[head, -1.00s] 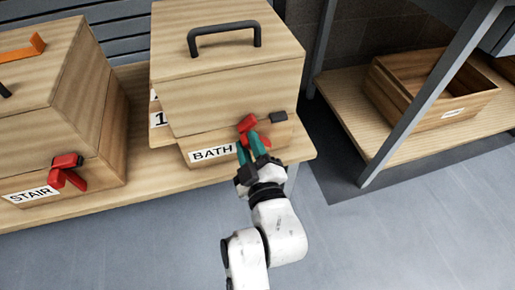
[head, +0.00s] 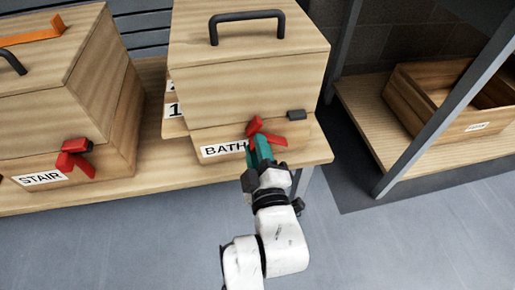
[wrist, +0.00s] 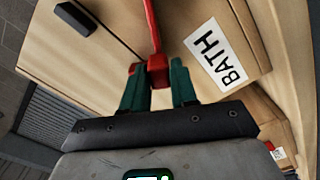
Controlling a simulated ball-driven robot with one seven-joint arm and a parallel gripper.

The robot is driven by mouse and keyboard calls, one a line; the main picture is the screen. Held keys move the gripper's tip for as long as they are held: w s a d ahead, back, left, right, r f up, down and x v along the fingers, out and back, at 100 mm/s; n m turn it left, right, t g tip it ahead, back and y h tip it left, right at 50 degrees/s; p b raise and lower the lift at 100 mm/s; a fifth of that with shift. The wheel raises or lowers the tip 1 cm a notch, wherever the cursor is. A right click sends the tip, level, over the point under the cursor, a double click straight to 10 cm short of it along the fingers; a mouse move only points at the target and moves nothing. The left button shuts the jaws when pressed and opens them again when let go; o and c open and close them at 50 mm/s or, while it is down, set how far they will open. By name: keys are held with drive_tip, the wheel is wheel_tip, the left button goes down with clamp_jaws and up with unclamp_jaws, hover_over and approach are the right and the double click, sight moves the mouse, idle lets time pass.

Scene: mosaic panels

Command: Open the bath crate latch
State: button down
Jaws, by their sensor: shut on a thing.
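The bath crate (head: 250,85) is a wooden box with a black handle on its lid and a BATH label (head: 222,149) on its lower front. Its red latch (head: 255,126) sits on the front, right of the label, with an arm slanting down to the right. A dark catch block (head: 296,115) is up and right of the latch, apart from it. My gripper (head: 260,150) reaches the latch from below, its green fingers shut on it. In the wrist view the red latch (wrist: 157,66) lies between the fingertips (wrist: 158,82), which partly hide it.
The stair crate (head: 60,110) stands to the left on the same wooden shelf (head: 150,185), with its own red latch (head: 75,160). An open wooden box (head: 440,120) sits on a right-hand shelf behind a grey post (head: 440,110). The floor in front is clear.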

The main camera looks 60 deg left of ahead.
drive_tip(key=c, duration=1)
unclamp_jaws()
drive_tip(key=shift+o, duration=0.2)
drive_tip(key=shift+d, duration=0.15)
drive_tip(key=v, duration=1)
drive_tip(key=shift+d+p, duration=0.25)
drive_tip(key=shift+p, duration=0.1)
drive_tip(key=shift+s, duration=0.1)
